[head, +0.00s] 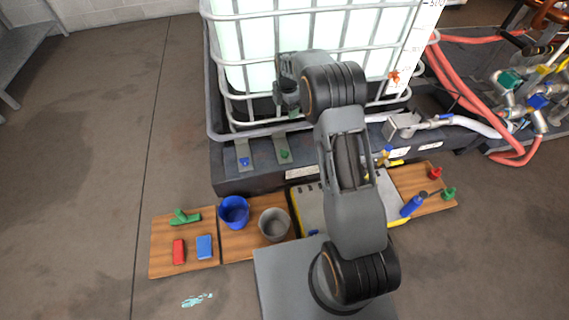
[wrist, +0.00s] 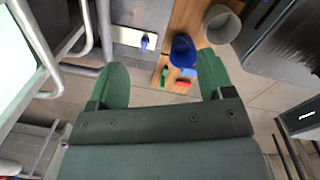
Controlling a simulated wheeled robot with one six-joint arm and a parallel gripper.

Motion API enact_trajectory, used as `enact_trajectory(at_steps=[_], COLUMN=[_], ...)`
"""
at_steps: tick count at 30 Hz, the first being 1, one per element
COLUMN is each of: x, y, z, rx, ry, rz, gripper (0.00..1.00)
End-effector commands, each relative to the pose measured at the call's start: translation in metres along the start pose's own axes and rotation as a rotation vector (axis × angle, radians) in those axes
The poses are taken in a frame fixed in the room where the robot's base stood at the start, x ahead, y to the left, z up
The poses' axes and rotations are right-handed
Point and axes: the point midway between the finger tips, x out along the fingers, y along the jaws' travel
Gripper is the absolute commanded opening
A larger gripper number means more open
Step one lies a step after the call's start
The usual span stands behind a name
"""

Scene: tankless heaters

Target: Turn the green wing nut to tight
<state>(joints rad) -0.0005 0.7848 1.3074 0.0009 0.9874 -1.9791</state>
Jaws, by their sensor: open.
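The green wing nut (head: 285,154) sits on a grey strap plate at the front edge of the dark pallet, below the caged tank. A blue wing nut (head: 244,161) sits on a similar plate to its left. It also shows in the wrist view (wrist: 145,43). My gripper (head: 288,108) is above and behind the green wing nut, near the tank cage, and apart from it. In the wrist view my gripper (wrist: 163,80) has its two green fingers spread wide with nothing between them. The green wing nut cannot be made out in the wrist view.
The white tank's metal cage (head: 230,60) stands close behind my gripper. A blue bucket (head: 234,211) and a grey bucket (head: 273,224) stand on a wooden board in front. Red hoses (head: 455,75) and valves lie far right.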

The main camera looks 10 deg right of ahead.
Motion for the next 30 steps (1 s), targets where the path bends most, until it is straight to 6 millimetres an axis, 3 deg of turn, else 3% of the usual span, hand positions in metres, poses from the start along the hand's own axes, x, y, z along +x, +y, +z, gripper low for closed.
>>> enact_trajectory(at_steps=[1, 3, 7, 15, 30], x=[0.049, 0.084, 0.134, 0.183, 0.274], y=[0.005, 0.012, 0.018, 0.021, 0.015], z=[0.002, 0.005, 0.008, 0.009, 0.007], rx=[-0.084, -0.197, -0.354, -0.493, -0.498], ry=[0.007, 0.013, 0.025, 0.037, 0.038], rz=[-0.014, -0.025, -0.039, -0.050, -0.051], gripper=[0.74, 0.74, 0.74, 0.74, 0.74])
